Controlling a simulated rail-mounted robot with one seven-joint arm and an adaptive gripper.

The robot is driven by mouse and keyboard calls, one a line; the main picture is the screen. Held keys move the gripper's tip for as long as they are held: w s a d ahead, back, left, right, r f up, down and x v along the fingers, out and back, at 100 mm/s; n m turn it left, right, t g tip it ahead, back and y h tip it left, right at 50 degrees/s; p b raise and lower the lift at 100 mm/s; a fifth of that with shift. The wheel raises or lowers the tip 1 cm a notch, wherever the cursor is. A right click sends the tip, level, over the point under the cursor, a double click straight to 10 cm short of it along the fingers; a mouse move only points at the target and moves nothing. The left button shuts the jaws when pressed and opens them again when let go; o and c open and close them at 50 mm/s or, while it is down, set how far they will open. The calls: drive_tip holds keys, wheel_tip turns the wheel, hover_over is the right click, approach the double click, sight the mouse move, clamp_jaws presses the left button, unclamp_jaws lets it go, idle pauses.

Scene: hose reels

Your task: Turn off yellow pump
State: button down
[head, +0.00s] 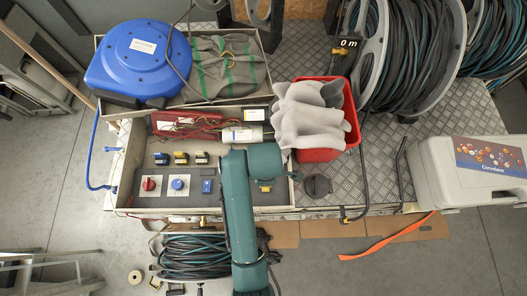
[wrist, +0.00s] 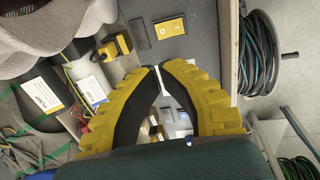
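The control panel (head: 178,187) sits in the tray at the left in the head view. It carries a red knob (head: 149,184), a blue knob (head: 179,183) and a small blue switch (head: 207,186). My gripper (wrist: 160,67) has yellow, black-lined fingers with tips nearly together and nothing visibly held. Small blurred parts show between and below them. In the head view my teal arm hides the gripper, right of the panel.
A white cylinder (head: 242,134) and red leads (head: 186,124) lie behind the panel. A red bin (head: 325,156) with grey cloth stands to the right, and a blue reel (head: 138,60) at the back left. A coiled hose (head: 193,257) lies in front of the bench.

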drive_tip(key=f+b, duration=0.1)
drive_tip(key=f, duration=0.3)
drive_tip(key=w+f+b, duration=0.1)
drive_tip(key=f, duration=0.4)
drive_tip(key=f+b, duration=0.1)
drive_tip(key=f, duration=0.3)
drive_tip(key=shift+w+f+b, duration=0.35)
drive_tip(key=shift+w+f, duration=0.05)
